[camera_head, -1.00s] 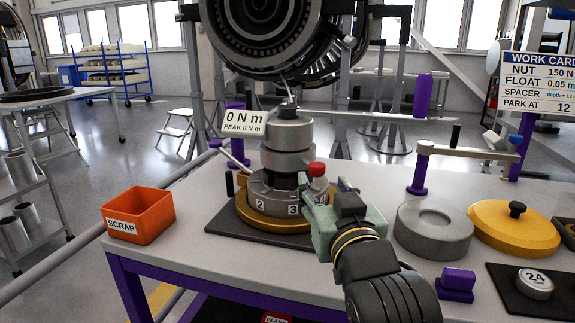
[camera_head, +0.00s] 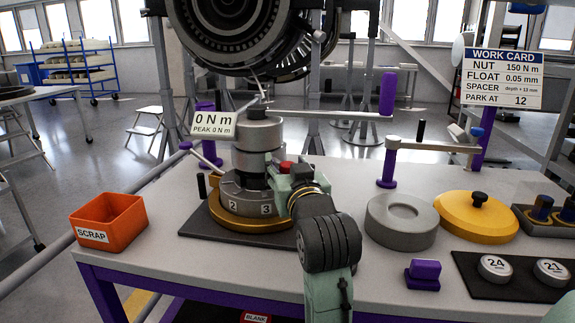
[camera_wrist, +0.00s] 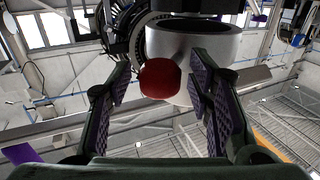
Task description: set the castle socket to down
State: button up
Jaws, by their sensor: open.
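The castle socket appears to be the grey stepped cylinder (camera_head: 258,135) standing upright over a numbered grey ring (camera_head: 240,201) with a gold base. A red knob (camera_head: 286,167) sits at its right side. My gripper (camera_head: 282,181) is at this knob, on the front right of the ring. In the wrist view the red knob (camera_wrist: 160,78) lies between the two open fingers, with gaps to both pads. A grey cylinder rim (camera_wrist: 192,42) shows behind the knob. The knob's attachment to the socket is hidden.
A torque arm with a purple handle (camera_head: 387,93) reaches right above the socket. A readout (camera_head: 213,124) says 0 N m. An orange scrap bin (camera_head: 108,221) stands left; a grey ring (camera_head: 401,219) and yellow lid (camera_head: 476,217) stand right. A work card (camera_head: 503,78) hangs behind.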

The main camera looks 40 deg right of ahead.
grip_shut()
dwell(0.6)
